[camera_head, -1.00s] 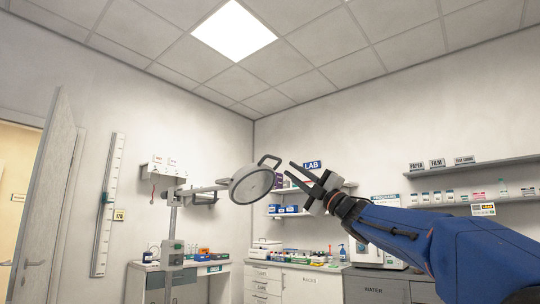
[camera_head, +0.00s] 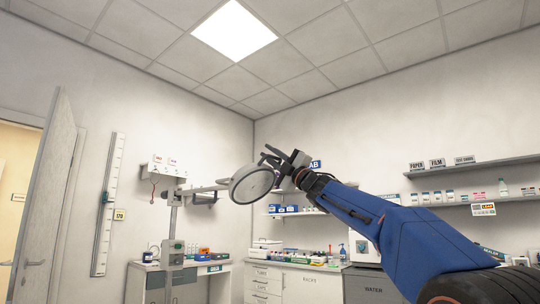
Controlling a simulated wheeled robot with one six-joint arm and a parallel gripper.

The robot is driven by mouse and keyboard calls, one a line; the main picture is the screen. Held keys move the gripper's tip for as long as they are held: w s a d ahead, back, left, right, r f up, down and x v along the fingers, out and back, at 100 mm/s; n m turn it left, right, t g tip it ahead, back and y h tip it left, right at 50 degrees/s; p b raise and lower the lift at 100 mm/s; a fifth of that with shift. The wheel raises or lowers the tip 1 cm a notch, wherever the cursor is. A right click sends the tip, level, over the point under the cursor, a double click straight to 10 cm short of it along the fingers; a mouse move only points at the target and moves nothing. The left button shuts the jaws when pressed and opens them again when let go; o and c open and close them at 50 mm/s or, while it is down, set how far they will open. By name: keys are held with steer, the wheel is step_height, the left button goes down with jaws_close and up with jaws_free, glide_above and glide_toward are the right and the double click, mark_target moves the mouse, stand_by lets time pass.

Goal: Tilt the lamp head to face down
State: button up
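The lamp head (camera_head: 251,184) is a round grey disc with a pale rim, on a jointed arm (camera_head: 208,188) from an upright pole (camera_head: 172,222). Its face is turned toward me and tilted partly downward. The handle at its upper right is largely hidden behind my gripper. My gripper (camera_head: 270,157) is at the upper right edge of the lamp head, its dark fingers overlapping the handle. I cannot tell whether the fingers are closed on the handle or only around it.
Shelves (camera_head: 470,162) with bottles and boxes line the right wall. A counter (camera_head: 300,266) with lab items stands below at the back, and a desk (camera_head: 190,267) stands to the left. The space left of the lamp, toward the wall ruler (camera_head: 108,205), looks open.

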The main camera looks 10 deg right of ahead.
jaws_close()
